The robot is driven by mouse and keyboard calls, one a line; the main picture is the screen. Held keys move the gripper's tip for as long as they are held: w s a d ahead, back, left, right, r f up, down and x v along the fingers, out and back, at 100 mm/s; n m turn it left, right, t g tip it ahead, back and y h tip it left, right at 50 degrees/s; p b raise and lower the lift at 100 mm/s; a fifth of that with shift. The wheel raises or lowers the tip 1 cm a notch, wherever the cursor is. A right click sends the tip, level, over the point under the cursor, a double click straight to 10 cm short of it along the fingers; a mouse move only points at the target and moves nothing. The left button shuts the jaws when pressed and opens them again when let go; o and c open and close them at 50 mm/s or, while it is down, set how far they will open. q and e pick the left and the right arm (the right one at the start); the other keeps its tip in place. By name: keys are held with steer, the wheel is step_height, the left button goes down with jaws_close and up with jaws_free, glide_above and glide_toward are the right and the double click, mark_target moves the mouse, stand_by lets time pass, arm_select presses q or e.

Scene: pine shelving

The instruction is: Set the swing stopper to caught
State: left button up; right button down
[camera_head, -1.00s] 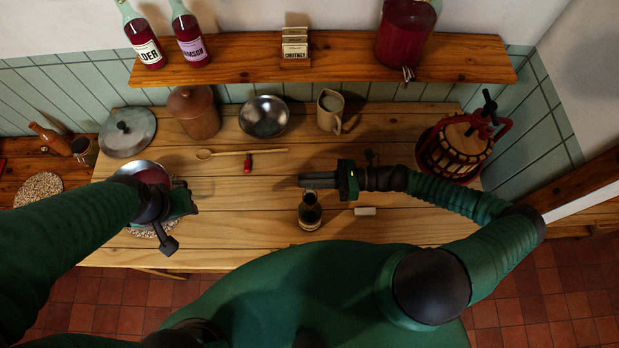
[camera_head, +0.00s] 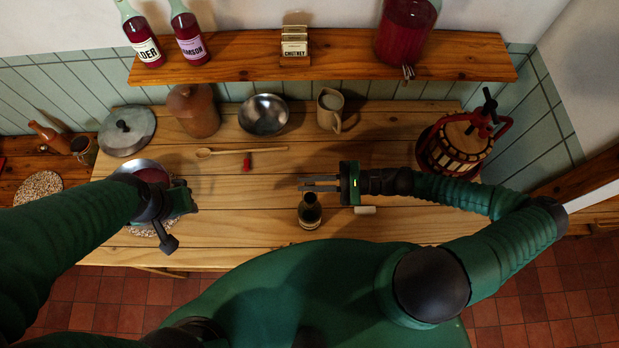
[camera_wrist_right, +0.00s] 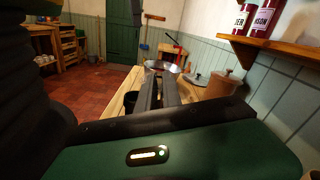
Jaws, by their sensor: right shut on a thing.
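A small dark bottle (camera_head: 310,212) stands upright near the front middle of the table. My right gripper (camera_head: 303,184) comes in from the right, with its fingers over the table just behind the bottle's top in the head view. Its two fingers show as separate prongs with a narrow gap. They also show in the right wrist view (camera_wrist_right: 160,90), pointing away along the table. The swing stopper is too small and dark to make out, so its position cannot be told. My left gripper (camera_head: 180,197) is beside a pan of red contents (camera_head: 150,166) at the left; its fingers are unclear.
A pale block (camera_head: 365,210) lies right of the bottle. A wooden spoon (camera_head: 240,151) and small red item (camera_head: 247,166) lie behind. A bowl (camera_head: 263,114), jug (camera_head: 330,108) and crock (camera_head: 193,110) line the back. A fruit press (camera_head: 464,148) stands at right.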

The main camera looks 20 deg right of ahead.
mark_target(310, 199)
steer(key=n, duration=0.1)
steer(key=s+n, duration=0.1)
steer(key=shift+s+a+r+n, duration=0.15)
steer(key=shift+r+n, duration=0.05)
steer(key=shift+n, duration=0.2)
steer(key=s+n, duration=0.1)
steer(key=n+b, duration=0.1)
steer(key=n, duration=0.1)
steer(key=shift+s+a+n, duration=0.25)
steer(key=shift+s+n, duration=0.05)
steer(key=shift+s, duration=0.1)
steer(key=n, duration=0.1)
steer(key=s+n+b, duration=0.1)
steer(key=shift+s+a+f+n, duration=0.1)
steer(key=shift+s+a+n, duration=0.1)
steer(key=shift+n, duration=0.1)
steer(key=shift+s+a+f+n+b, duration=0.2)
steer(key=shift+s+n+b, duration=0.3)
steer(key=shift+n, duration=0.55)
steer(key=shift+s+a+f+n+b, duration=0.1)
steer(key=shift+s+f+n+b, duration=0.3)
steer(key=shift+n, duration=0.65)
steer(key=shift+r, duration=0.1)
steer(key=c, duration=1.5)
jaws_free()
steer(key=shift+d, duration=0.1)
steer(key=shift+r, duration=0.1)
steer(key=shift+d, duration=0.1)
